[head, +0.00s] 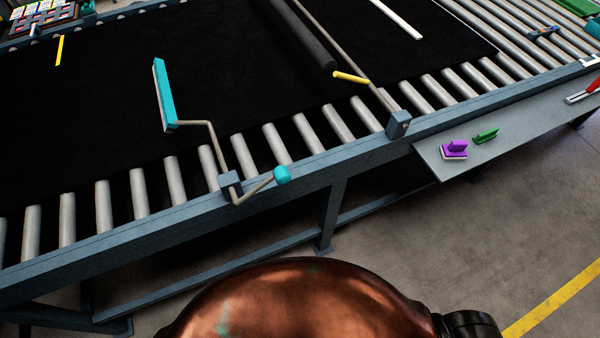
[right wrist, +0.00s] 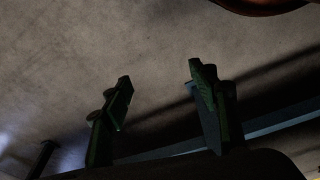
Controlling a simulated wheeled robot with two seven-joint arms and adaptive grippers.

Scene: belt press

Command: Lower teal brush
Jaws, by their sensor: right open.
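The teal brush (head: 163,96) is a long bar on a bent metal arm, held over the black belt (head: 100,110) at the left of the head view. Its arm runs down to a pivot block (head: 230,185) on the near rail. From the block a crank rises to a round teal knob (head: 282,174) on the near side. I cannot tell whether the brush touches the belt. My right gripper (right wrist: 160,90) shows in the right wrist view, open and empty, with grey floor beyond its fingers. Neither gripper shows in the head view.
A dark roller on a metal arm with a yellow handle (head: 350,77) sits right of the brush, on another block (head: 399,123). A grey side shelf (head: 430,155) holds a purple brush (head: 454,149) and a green one (head: 485,135). Open floor (head: 400,230) lies in front of the conveyor.

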